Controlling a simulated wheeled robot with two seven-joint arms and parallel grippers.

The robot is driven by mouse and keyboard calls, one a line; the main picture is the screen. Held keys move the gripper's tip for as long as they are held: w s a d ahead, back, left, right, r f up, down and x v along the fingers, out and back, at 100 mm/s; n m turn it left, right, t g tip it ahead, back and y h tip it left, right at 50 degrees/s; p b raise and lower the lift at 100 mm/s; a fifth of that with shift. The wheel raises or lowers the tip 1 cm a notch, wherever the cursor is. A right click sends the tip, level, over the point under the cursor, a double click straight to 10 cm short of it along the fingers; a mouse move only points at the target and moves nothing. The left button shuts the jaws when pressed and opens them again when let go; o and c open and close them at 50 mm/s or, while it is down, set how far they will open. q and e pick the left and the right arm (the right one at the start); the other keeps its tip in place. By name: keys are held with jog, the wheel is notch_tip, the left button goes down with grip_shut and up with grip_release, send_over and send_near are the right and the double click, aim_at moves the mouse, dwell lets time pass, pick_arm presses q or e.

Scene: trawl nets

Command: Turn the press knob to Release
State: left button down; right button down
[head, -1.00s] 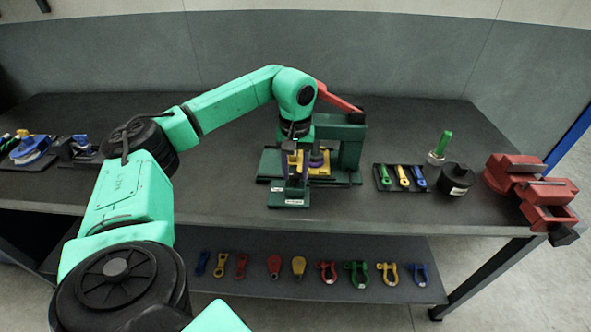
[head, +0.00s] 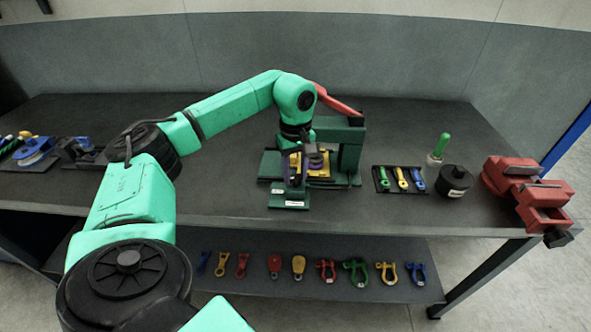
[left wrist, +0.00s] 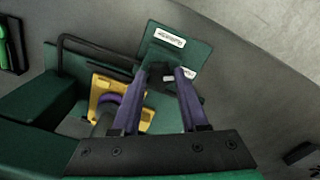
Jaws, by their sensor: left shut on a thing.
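The green press (head: 350,150) stands on the bench with a red lever (head: 338,99) on top. My left gripper (head: 294,177) is over its front part. In the left wrist view its two purple fingers (left wrist: 166,74) are shut on the small dark press knob (left wrist: 160,77). The knob sits at the green front plate (left wrist: 190,46), which bears two white labels; their print is too small to read. The knob's pointing direction is unclear. In the head view my gripper hides most of the knob. My right gripper is out of view.
A yellow plate (left wrist: 103,90) with a purple round part lies in the press beside my fingers. A black bent bar (left wrist: 85,40) runs close by. To the right are a tray of coloured parts (head: 401,179), a black cylinder (head: 454,181) and a red vise (head: 530,190).

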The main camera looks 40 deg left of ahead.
pick_arm(q)
jog(key=n, duration=0.3)
jog(key=n+p, duration=0.1)
jog(key=n, duration=0.2)
jog(key=shift+w+r+n, duration=0.1)
jog(key=shift+r+n, duration=0.1)
jog(key=shift+n, duration=0.1)
jog(key=n+p, duration=0.1)
jog(key=n, duration=0.4)
jog(key=shift+n, duration=0.4)
jog(key=shift+c, duration=2.2)
grip_release()
jog(key=shift+f, duration=0.1)
